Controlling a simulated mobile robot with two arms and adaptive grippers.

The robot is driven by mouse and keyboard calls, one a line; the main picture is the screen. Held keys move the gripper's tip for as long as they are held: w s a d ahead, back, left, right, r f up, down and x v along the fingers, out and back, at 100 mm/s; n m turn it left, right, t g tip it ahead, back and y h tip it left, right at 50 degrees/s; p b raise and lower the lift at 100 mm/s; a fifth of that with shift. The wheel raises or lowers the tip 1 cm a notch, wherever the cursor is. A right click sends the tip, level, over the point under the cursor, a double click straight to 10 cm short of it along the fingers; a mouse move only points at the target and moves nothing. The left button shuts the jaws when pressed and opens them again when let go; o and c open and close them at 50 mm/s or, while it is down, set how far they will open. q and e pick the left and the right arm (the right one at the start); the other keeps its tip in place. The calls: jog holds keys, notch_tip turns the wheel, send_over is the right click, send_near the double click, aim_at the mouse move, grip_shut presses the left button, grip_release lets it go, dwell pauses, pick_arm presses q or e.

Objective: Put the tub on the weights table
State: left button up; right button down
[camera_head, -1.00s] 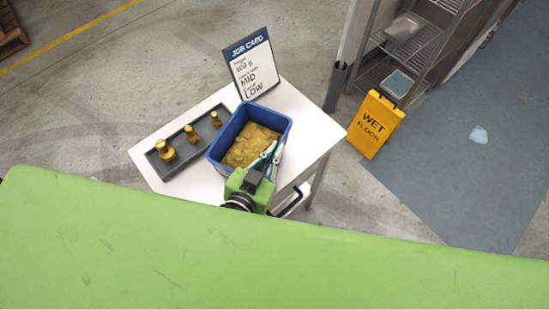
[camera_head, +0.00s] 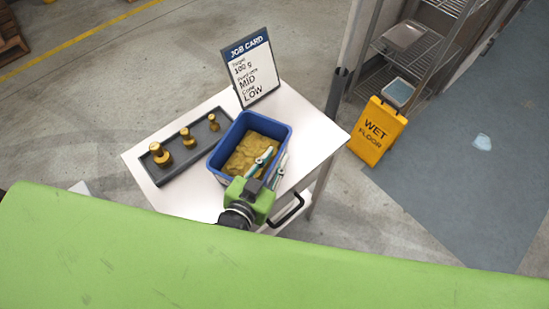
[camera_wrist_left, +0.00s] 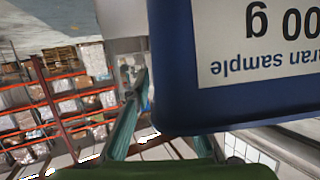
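The blue tub (camera_head: 222,172), with lumpy yellow-brown material inside, stands on the white weights table (camera_head: 318,135), right of the weights tray. My left gripper (camera_head: 271,165) is at the tub's near right side, fingers apart. In the head view one finger overlaps the tub's inside and the other lies near its right wall. In the left wrist view the tub's outer wall (camera_wrist_left: 178,70) fills the upper right, its label upside down. There the fingers (camera_wrist_left: 165,120) are spread, one partly hidden behind the tub. Contact cannot be told. My right gripper is out of view.
A dark tray (camera_head: 172,172) with three brass weights (camera_head: 187,137) lies left of the tub. A job card (camera_head: 252,68) stands behind it. A yellow wet-floor sign (camera_head: 376,131) and a wire shelf rack (camera_head: 425,48) are to the right. The table's right end is clear.

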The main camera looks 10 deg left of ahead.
pick_arm(q)
jog(key=shift+r, duration=0.2)
jog(key=shift+s+a, duration=0.1)
jog(key=shift+s, duration=0.25)
jog(key=b+v, duration=0.2)
jog(key=v, duration=0.9)
jog(key=shift+s+a, duration=0.1)
jog(key=shift+s, duration=0.05)
